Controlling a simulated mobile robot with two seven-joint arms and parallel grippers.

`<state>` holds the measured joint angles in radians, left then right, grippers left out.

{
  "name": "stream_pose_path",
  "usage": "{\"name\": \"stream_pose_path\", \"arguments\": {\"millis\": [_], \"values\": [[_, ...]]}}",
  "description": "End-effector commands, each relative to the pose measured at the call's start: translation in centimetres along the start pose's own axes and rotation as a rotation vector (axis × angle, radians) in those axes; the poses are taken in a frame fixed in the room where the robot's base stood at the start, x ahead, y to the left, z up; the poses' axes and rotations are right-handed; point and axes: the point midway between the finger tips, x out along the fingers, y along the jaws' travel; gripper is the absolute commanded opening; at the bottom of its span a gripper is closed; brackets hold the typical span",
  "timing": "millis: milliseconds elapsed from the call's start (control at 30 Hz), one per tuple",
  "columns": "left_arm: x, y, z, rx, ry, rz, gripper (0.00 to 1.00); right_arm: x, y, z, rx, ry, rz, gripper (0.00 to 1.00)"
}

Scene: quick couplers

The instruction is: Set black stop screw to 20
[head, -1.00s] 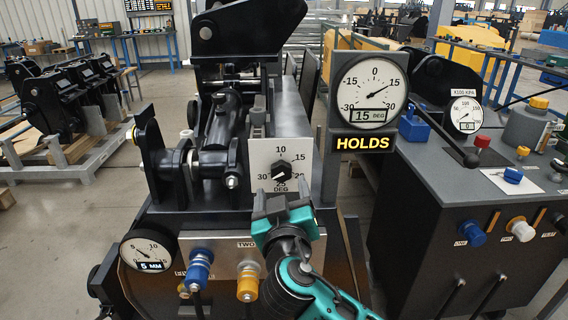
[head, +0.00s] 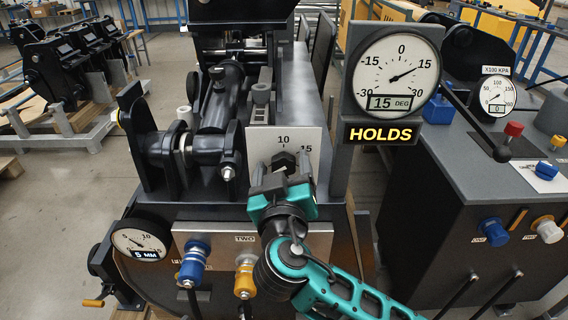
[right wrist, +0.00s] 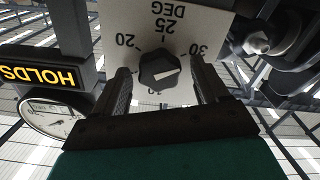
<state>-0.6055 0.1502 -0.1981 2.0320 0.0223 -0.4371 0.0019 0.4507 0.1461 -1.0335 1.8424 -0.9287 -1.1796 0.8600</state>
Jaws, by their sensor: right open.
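The black stop screw (head: 284,160) is a dark faceted knob on a white dial plate (head: 256,140) marked in degrees. In the right wrist view the knob (right wrist: 158,70) carries a pale line, and the numbers 20, 25 and 30 show around it. The gripper hides the dial's lower part in the head view. My left gripper is out of view.
A round gauge (head: 397,70) reads 15 DEG above a lit HOLDS sign (head: 381,134), close right of the dial. Blue (head: 194,262) and yellow (head: 244,276) couplers stick out below. A 5 MM gauge (head: 139,241) is at lower left. A grey console (head: 450,190) stands right.

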Motion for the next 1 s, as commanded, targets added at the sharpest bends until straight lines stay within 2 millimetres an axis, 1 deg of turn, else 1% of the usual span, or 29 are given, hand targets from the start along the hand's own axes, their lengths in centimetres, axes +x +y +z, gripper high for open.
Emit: {"name": "stream_pose_path", "arguments": {"millis": [133, 167, 733, 1000], "values": [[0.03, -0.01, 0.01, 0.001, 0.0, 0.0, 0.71, 0.0, 0.01, 0.01, 0.0, 0.0, 0.0, 0.74], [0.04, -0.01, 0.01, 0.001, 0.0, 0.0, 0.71, 0.0, 0.01, 0.01, 0.0, 0.0, 0.0, 0.72], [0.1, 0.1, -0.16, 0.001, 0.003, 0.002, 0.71, 0.02, 0.0, 0.01, 0.0, 0.0, 0.0, 0.18], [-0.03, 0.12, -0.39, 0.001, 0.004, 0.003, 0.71, 0.02, 0.02, -0.04, -0.03, -0.001, 0.0, 0.18]]}}
